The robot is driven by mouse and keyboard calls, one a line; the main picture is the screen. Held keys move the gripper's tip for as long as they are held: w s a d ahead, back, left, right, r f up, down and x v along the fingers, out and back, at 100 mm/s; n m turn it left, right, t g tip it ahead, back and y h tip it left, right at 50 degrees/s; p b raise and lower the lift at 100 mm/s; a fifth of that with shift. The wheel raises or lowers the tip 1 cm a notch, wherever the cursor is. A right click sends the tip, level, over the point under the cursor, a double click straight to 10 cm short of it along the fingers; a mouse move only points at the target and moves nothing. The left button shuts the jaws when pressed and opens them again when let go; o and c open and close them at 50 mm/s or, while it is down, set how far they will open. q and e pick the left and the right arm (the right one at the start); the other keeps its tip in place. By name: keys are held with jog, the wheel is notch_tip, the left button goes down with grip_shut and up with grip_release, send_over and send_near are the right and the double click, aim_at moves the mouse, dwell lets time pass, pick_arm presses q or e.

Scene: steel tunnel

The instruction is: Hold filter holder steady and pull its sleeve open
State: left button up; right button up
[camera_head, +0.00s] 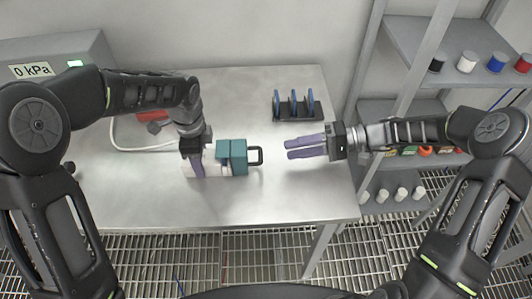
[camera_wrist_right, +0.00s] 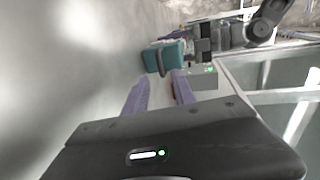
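The filter holder (camera_head: 213,170) lies on the steel table, with a white body at its left. Its teal sleeve (camera_head: 232,156) covers the right part and carries a black loop handle (camera_head: 256,156) on its right end. My left gripper (camera_head: 196,168) is over the white body from above, with a purple finger in front of it; its grip on the body is partly hidden. My right gripper (camera_head: 288,149) is open and empty, to the right of the handle and apart from it, fingers pointing left. In the right wrist view the teal sleeve (camera_wrist_right: 165,58) shows beyond the purple fingertips.
A black rack (camera_head: 298,110) with blue upright discs stands at the table's back right. A grey box (camera_head: 50,62) reading 0 kPa is at the back left, with a white hose (camera_head: 140,149) on the table. Shelves (camera_head: 450,50) stand at the right. The front right tabletop is clear.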

jog(key=x, duration=0.8)
jog(key=shift+a, duration=0.15)
jog(key=shift+c, duration=0.2)
grip_shut()
dwell(0.9)
